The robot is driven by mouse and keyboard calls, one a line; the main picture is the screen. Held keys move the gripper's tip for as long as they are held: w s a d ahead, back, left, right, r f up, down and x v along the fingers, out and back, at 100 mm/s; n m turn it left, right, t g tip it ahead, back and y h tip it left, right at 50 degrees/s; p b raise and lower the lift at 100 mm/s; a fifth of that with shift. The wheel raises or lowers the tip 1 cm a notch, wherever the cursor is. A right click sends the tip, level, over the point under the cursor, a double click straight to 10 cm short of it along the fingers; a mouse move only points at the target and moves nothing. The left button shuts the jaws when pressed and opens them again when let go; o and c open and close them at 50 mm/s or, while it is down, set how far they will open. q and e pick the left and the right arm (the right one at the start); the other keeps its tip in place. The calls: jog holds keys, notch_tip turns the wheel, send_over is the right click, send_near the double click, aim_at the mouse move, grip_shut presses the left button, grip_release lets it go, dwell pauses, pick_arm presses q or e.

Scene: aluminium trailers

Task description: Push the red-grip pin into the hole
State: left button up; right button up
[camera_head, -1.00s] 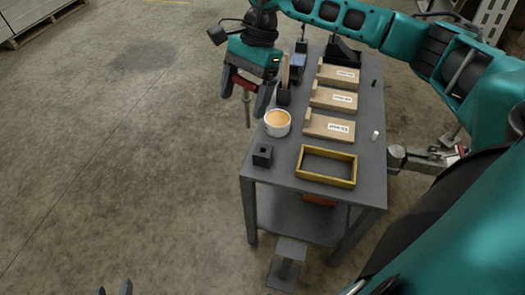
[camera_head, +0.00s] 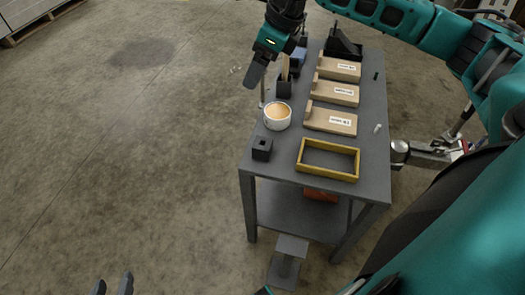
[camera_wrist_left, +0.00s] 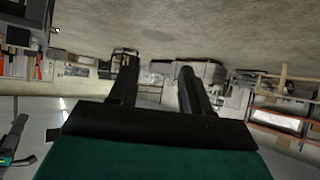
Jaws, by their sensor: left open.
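The black block (camera_head: 262,149) with a square hole in its top stands at the table's near left corner. My right gripper (camera_head: 254,80), seen edge-on, is above the table's left edge, beyond the block. A thin grey shaft of the red-grip pin (camera_head: 262,94) hangs below it, roughly upright; the red grip is hidden behind the fingers. The pin is apart from the block. My left gripper (camera_head: 113,287) is open and empty at the bottom left, away from the table; its spread fingers show in the left wrist view (camera_wrist_left: 156,82).
A white cup (camera_head: 277,117) with a tan filling stands between the pin and the block. A yellow frame (camera_head: 328,177) lies right of the block. Several labelled wooden pieces (camera_head: 331,120) and a dark holder (camera_head: 284,89) stand farther back. The floor to the left is clear.

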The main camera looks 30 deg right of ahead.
pick_arm(q)
jog(key=shift+w+d+f+b, duration=0.3)
jog(key=shift+f+b, duration=0.2)
jog(key=shift+b, duration=0.65)
pick_arm(e)
notch_tip(320, 180, down, 20)
jog(key=shift+r, duration=0.2)
pick_arm(q)
jog(key=shift+s, duration=0.1)
pick_arm(e)
jog(key=shift+f, duration=0.15)
pick_arm(q)
jog(key=shift+s+f, duration=0.1)
jog(key=shift+f, duration=0.25)
pick_arm(e)
jog(key=o, duration=0.8)
jog(key=shift+o, duration=0.2)
